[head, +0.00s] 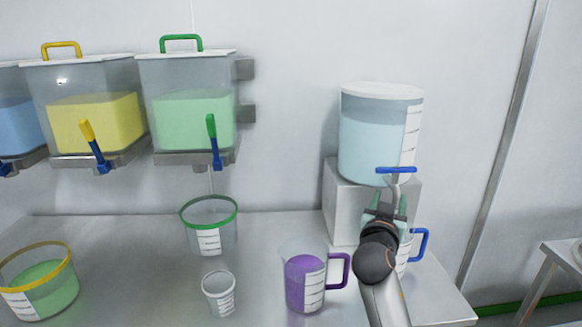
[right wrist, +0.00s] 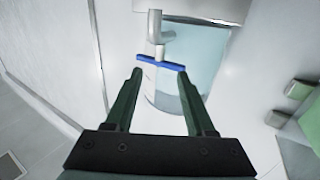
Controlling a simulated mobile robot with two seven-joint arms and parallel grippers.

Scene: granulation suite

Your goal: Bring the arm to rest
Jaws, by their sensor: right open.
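My right gripper (head: 387,204) is raised in front of the drum (head: 372,130) of pale blue liquid, just below its blue tap handle (head: 396,170). In the right wrist view its two dark green fingers (right wrist: 160,75) are apart with nothing between them. The blue handle (right wrist: 161,64) shows just beyond the fingertips there; I cannot tell whether they touch it. A clear jug with a blue handle (head: 421,244) stands below the tap, mostly hidden behind my right arm. My left gripper is not in view.
A purple-handled jug (head: 305,284) with purple liquid stands left of my arm. A small empty cup (head: 219,293), a green-rimmed bucket (head: 209,226) and a yellow-rimmed bucket (head: 40,284) of green liquid stand farther left. Wall tanks with yellow (head: 97,122) and green (head: 194,120) liquid hang above.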

